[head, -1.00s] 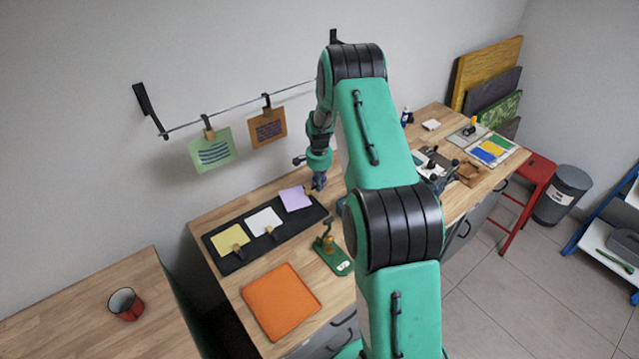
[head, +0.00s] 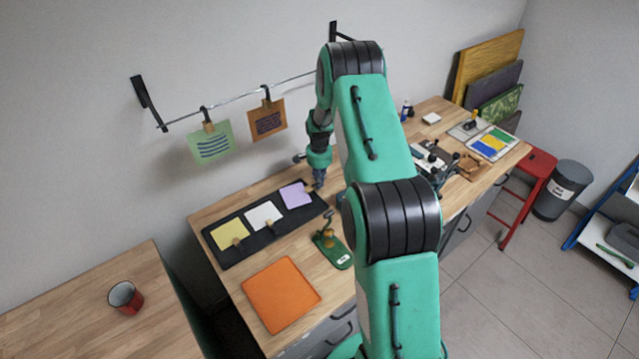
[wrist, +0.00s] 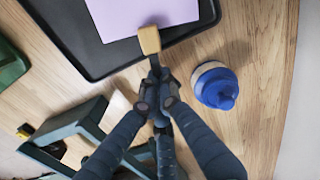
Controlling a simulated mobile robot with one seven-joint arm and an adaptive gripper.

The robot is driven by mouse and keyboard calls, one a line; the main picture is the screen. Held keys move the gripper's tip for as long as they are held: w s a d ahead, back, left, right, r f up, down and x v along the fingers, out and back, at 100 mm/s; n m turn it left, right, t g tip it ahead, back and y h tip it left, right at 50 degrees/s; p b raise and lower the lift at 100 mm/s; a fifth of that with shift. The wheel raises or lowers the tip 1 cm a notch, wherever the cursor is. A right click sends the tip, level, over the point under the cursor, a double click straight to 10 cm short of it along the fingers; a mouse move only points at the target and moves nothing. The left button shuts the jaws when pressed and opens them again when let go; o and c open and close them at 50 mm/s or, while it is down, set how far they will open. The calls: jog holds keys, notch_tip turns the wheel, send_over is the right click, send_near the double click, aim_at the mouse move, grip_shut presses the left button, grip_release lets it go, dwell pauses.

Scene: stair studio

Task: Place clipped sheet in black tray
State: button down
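A purple sheet (head: 294,194) lies at the right end of the black tray (head: 268,237), beside a white sheet (head: 263,215) and a yellow sheet (head: 229,233). The purple sheet also shows at the top of the wrist view (wrist: 140,14), over the tray's dark surface (wrist: 95,58). A wooden clip (wrist: 149,40) with a dark stem is at its near edge. My gripper (wrist: 156,84) has its fingers drawn together around the stem and looks shut on the clip. In the head view my gripper (head: 318,180) is at the tray's right end.
A blue-capped bottle (wrist: 215,87) stands close right of my gripper. A green stand (head: 332,250) is in front of the tray, with an orange board (head: 280,294) nearer. Green (head: 209,144) and brown (head: 267,122) sheets hang from the wall rail (head: 235,99).

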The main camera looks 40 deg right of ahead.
jog(key=shift+f+b, duration=0.3)
jog(key=shift+f, duration=0.2)
jog(key=c, duration=1.9)
grip_release()
jog(key=shift+o, duration=0.2)
notch_tip(320, 180, up, 12)
jog(key=shift+r, duration=0.1)
